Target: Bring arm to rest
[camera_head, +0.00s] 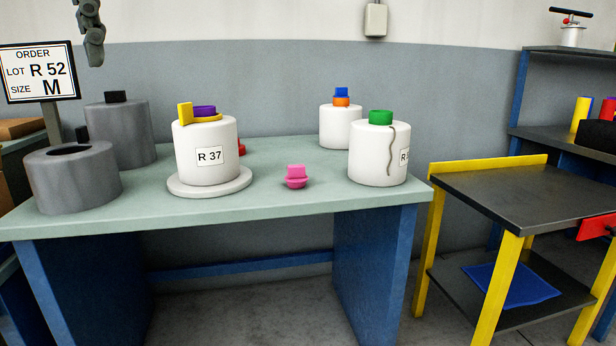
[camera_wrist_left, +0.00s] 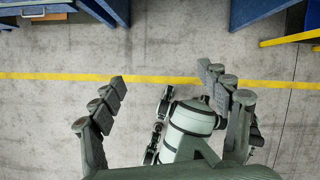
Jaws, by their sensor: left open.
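My left gripper (camera_wrist_left: 163,80) is open and empty in the left wrist view, its dark jointed fingers spread wide over bare grey floor. Part of a dark jointed finger of mine (camera_head: 90,32) shows at the top left of the head view, in the air above the table and apart from everything on it. The rest of that gripper is outside the head view.
The green-topped table (camera_head: 280,202) holds white bobbins (camera_head: 207,155) (camera_head: 378,157) (camera_head: 340,128), grey bobbins (camera_head: 72,180) (camera_head: 122,135) and a pink piece (camera_head: 295,177). An order sign (camera_head: 38,71) stands left. A yellow-legged cart (camera_head: 520,195) stands right. Floor has a yellow line (camera_wrist_left: 160,78).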

